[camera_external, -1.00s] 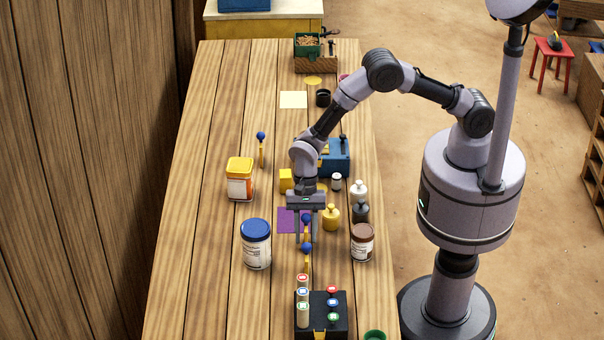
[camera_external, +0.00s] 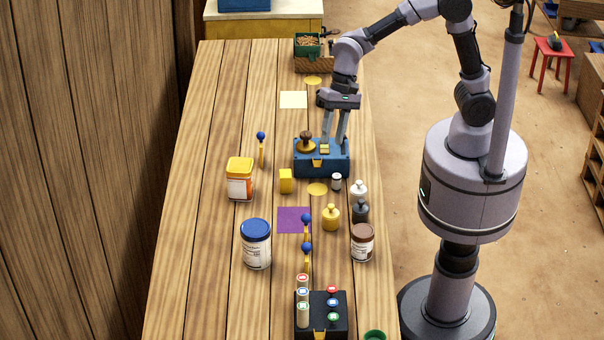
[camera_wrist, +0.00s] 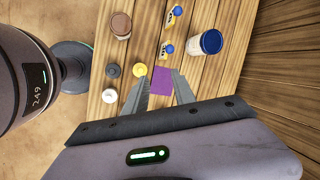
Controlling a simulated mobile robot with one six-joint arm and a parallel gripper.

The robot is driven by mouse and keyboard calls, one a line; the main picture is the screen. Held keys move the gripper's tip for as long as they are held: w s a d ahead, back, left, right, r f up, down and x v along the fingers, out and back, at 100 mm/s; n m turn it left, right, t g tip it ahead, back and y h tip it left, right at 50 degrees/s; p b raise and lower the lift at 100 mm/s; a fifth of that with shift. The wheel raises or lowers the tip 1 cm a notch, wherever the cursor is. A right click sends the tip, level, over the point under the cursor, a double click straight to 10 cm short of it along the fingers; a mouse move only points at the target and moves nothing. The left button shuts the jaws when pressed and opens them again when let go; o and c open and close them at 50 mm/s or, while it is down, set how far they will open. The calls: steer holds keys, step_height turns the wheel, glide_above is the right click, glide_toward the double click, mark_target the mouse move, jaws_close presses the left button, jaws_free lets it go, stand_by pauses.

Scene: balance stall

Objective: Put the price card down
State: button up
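A purple card (camera_external: 288,221) lies flat on the wooden table, left of the yellow weight; it also shows in the wrist view (camera_wrist: 161,82). A second, cream card (camera_external: 293,99) lies flat farther back; I cannot tell which one is the price card. My gripper (camera_external: 334,142) is above the blue box, well back from the purple card. Its two fingers stand apart with nothing held between them. In the wrist view the fingertips (camera_wrist: 161,74) frame the purple card, which lies on the table beyond them.
The blue box (camera_external: 321,161) with a knob stands below my gripper. Weights, a yellow block (camera_external: 285,181), a blue-lidded jar (camera_external: 256,245), a brown-lidded jar (camera_external: 362,244) and blue-knobbed pieces (camera_external: 306,250) stand around the purple card. The table's left side is mostly clear.

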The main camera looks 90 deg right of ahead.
steer(key=s+d+r+n+t+h, duration=0.1)
steer(key=s+d+r+n, duration=0.2)
steer(key=s, duration=0.7)
steer(key=s+d+r+n+t, duration=0.2)
steer(key=s+r+n, duration=0.3)
steer(key=s, duration=0.5)
steer(key=shift+d+t+h, duration=0.3)
steer(key=shift+d+h, duration=0.1)
steer(key=shift+d, duration=0.1)
step_height(320, 180, down, 6)
steer(key=b, duration=0.6)
steer(key=shift+f, duration=0.1)
steer(key=o, duration=1.2)
